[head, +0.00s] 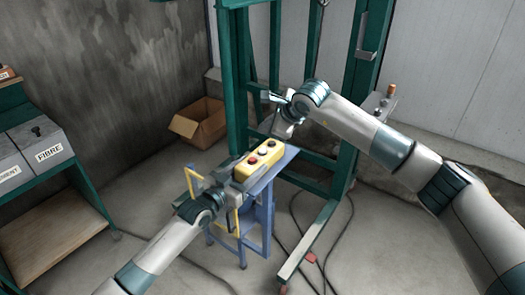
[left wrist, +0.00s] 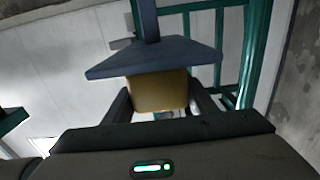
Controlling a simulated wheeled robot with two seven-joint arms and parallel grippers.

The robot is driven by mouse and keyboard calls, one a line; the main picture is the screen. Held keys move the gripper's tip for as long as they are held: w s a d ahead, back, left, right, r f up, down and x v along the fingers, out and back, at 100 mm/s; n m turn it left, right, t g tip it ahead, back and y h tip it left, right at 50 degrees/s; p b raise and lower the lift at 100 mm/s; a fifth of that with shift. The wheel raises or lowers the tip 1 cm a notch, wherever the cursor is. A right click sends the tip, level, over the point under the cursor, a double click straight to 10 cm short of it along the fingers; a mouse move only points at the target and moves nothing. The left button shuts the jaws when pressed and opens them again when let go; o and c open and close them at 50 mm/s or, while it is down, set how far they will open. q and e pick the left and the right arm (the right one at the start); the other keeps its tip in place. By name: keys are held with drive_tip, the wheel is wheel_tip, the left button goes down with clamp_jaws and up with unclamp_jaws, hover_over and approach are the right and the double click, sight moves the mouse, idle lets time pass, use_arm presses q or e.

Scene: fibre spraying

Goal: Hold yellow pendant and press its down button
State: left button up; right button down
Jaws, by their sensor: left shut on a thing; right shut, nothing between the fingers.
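The yellow pendant (head: 257,160) lies along a small blue stand (head: 270,175) in the middle of the head view, with a red button at its near end, a pale one in the middle and a dark one at its far end. My left gripper (head: 237,171) is shut on the near part of the pendant. In the left wrist view the yellow body (left wrist: 158,92) sits between the two fingers, under the stand's dark plate (left wrist: 155,58). My right gripper (head: 274,122) is shut and empty, just beyond the pendant's far end. I cannot tell whether it touches the dark button.
A green frame (head: 349,150) stands behind the stand. An open cardboard box (head: 200,122) is on the floor at the back. A bench with grey boxes marked "FIBRE" (head: 42,148) is at the left. Dark cables (head: 325,240) lie on the floor at the right.

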idle(0.3)
use_arm(q)
drive_tip(key=o, duration=1.4)
drive_tip(key=shift+s+a, duration=0.1)
drive_tip(key=v, duration=1.1)
drive_tip(key=shift+s+a, duration=0.2)
drive_tip(key=shift+s, duration=0.1)
